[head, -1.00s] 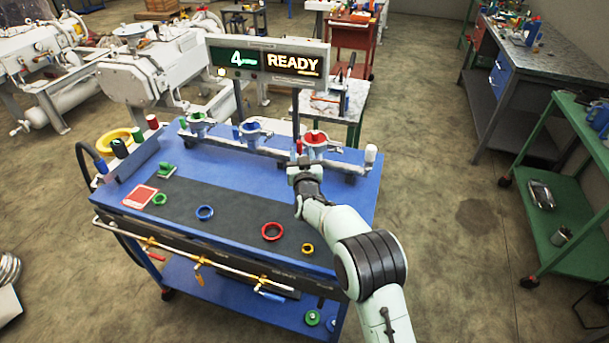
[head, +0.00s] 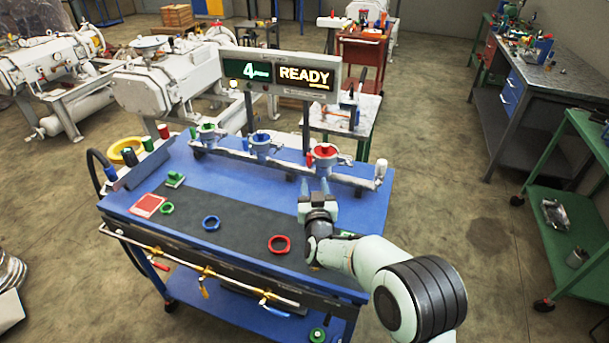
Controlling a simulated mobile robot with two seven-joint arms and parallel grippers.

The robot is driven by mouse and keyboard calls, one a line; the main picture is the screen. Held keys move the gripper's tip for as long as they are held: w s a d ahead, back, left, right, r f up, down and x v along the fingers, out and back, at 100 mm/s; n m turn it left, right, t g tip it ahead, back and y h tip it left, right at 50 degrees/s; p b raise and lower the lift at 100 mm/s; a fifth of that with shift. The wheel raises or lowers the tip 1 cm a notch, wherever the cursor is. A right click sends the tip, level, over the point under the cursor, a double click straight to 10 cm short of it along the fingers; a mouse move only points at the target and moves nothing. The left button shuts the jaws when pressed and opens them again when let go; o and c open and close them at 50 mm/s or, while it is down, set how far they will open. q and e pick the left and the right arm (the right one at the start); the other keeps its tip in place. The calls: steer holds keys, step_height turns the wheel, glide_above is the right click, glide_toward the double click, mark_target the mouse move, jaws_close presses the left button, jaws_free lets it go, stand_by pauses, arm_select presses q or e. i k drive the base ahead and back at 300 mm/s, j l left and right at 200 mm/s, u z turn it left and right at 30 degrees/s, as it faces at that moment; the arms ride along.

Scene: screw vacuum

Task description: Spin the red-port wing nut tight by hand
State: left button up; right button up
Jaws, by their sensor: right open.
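The red port (head: 325,152) stands at the right of a row on the blue cart, with a red top on a grey metal clamp body. Its wing nut is too small to make out. My right gripper (head: 314,187) is open and empty, in front of the red port and nearer the camera. Its two fingers point toward the manifold rail, apart from the port. My left gripper is not in view.
A blue port (head: 261,139) and a green port (head: 207,132) share the rail. A display (head: 278,74) reading READY stands behind.

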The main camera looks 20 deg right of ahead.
mark_target(348, 162)
steer(key=k+j, duration=0.2)
steer(key=k, duration=0.3)
steer(key=k+j, duration=0.25)
steer(key=k, duration=0.2)
